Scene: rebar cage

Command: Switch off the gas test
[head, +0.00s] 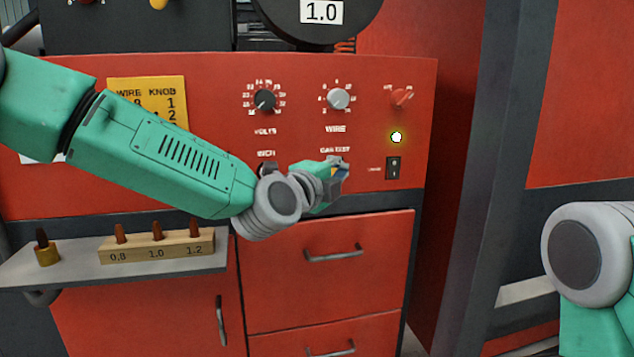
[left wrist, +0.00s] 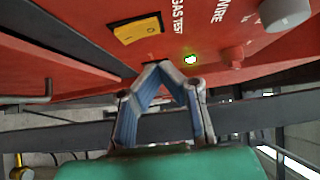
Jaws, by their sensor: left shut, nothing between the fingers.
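The gas test switch is a yellow-orange rocker (left wrist: 138,28) in a dark frame, beside the GAS TEST label (left wrist: 176,18) in the left wrist view. In the head view the label (head: 335,149) shows, but my left gripper (head: 343,170) covers most of the switch below it. The left gripper is shut and empty in front of the panel (head: 210,90). In the left wrist view its closed fingertips (left wrist: 160,66) appear just below the rocker; I cannot tell whether they touch the panel. My right gripper is out of view.
A lit lamp (head: 396,137) sits above a black power switch (head: 393,168). Knobs stand above: black volts (head: 264,100), grey wire (head: 338,99), red (head: 402,97). A shelf (head: 70,262) with a nozzle block (head: 158,246) juts out at lower left. Drawer handles (head: 333,252) protrude below.

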